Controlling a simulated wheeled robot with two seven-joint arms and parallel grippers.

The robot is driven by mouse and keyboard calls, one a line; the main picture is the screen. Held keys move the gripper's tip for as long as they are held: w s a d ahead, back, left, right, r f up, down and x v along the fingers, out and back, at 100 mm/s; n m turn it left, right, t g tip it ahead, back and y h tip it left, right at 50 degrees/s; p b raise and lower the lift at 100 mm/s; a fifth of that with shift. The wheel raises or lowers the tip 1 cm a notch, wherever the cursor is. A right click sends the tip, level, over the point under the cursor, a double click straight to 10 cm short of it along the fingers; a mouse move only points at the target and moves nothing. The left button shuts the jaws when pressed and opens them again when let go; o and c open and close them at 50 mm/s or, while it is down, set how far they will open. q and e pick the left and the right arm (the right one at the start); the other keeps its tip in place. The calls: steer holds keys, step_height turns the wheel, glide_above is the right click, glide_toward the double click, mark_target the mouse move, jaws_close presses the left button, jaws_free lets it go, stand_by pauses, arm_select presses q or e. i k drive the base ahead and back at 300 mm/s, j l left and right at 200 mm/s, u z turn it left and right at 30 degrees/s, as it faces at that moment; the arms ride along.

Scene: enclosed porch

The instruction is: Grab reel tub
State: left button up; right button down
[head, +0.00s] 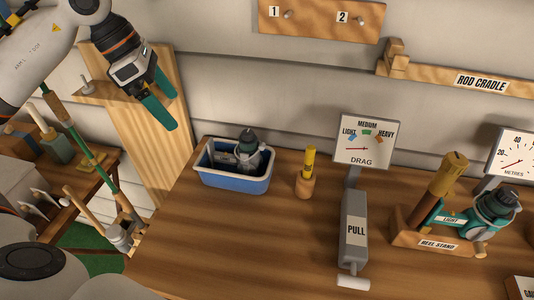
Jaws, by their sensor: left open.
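The reel tub is a small blue tub (236,181) with a pale rim, standing on the wooden bench (240,245) left of centre. A dark reel (248,144) and other grey parts lie inside it. My left gripper (168,105) has green fingers and is open and empty. It hangs above and to the left of the tub, apart from it. My right gripper does not show.
Right of the tub stand a yellow marker in a wooden holder (307,182), a drag gauge (363,141) with a grey pull block (354,230), and a reel stand (435,239) with a teal reel. A rod (88,160) leans at left. The bench front is clear.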

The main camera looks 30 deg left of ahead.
mark_target(224, 176)
steer(key=k+j, duration=0.1)
steer(key=k, duration=0.4)
steer(key=k+j, duration=0.15)
steer(key=k, duration=0.35)
steer(key=k+j, duration=0.1)
steer(key=k, duration=0.4)
